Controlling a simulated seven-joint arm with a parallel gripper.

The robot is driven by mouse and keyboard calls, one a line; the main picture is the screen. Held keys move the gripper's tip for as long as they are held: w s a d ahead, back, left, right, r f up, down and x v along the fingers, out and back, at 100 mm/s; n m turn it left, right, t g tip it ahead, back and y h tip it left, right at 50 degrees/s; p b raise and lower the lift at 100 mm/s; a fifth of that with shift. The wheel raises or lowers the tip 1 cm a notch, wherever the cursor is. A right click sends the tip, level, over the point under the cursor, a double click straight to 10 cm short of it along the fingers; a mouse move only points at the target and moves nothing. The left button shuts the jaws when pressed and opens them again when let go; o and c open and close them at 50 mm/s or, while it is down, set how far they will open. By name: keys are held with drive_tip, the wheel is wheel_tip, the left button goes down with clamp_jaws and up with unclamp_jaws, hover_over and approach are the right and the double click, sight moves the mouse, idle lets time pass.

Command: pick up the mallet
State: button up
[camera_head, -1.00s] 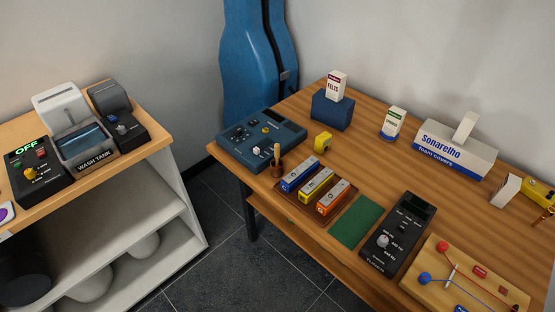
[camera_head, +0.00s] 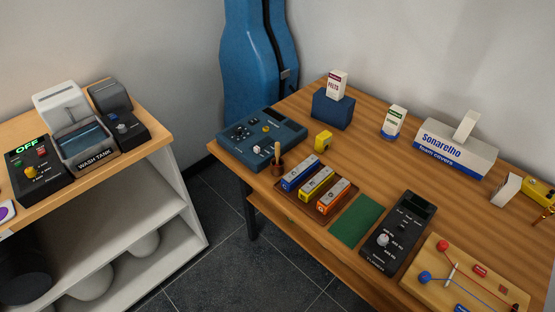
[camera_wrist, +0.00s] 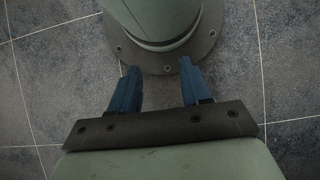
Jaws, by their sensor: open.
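I cannot make out the mallet for certain. In the head view a light wooden stick (camera_head: 277,152) stands upright in a small dark brown cup (camera_head: 277,168) near the table's left edge; it may be the mallet's handle, and its lower end is hidden in the cup. My gripper (camera_wrist: 158,66) shows only in the wrist view. Its two blue fingers are apart, with nothing between them, over the grey tiled floor and away from the table top.
The wooden table (camera_head: 375,165) holds a blue control box (camera_head: 262,140), a tray of three coloured blocks (camera_head: 292,198), a green mat (camera_head: 357,220), a black device (camera_head: 399,235), a board with red and blue knobs (camera_head: 463,290) and a foam covers box (camera_head: 455,150). A shelf unit (camera_head: 180,200) stands left.

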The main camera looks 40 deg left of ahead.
drive_tip(key=w+a+f+n+t+h, duration=0.1)
drive_tip(key=w+a+f+n, duration=0.2)
drive_tip(key=a, duration=0.9)
drive_tip(key=w+a+n, duration=0.3)
drive_tip(key=w+a, duration=0.3)
drive_tip(key=a, duration=0.6)
drive_tip(key=s+a+r+n, duration=0.15)
drive_tip(key=s+a, duration=0.25)
drive_tip(key=a, duration=0.7)
drive_tip(key=s+a+r+n+t+h, duration=0.1)
drive_tip(key=s+a+n, duration=0.25)
drive_tip(key=a, duration=0.65)
drive_tip(key=s+a+r+n, duration=0.2)
drive_tip(key=s+a, duration=0.2)
drive_tip(key=a, duration=0.7)
drive_tip(key=w+a+r+n+t, duration=0.1)
drive_tip(key=w+a+r+t, duration=0.1)
drive_tip(key=a+r, duration=0.7)
drive_tip(key=w+a+r+t, duration=0.2)
drive_tip(key=a+r, duration=0.5)
drive_tip(key=r, duration=0.5)
wheel_tip(320, 180, up, 38)
drive_tip(key=n+y, duration=0.1)
drive_tip(key=y, duration=0.1)
hover_over(277, 143)
drive_tip(key=shift+t, duration=0.4)
wheel_tip(277, 143, down, 13)
drive_tip(key=shift+f, duration=0.2)
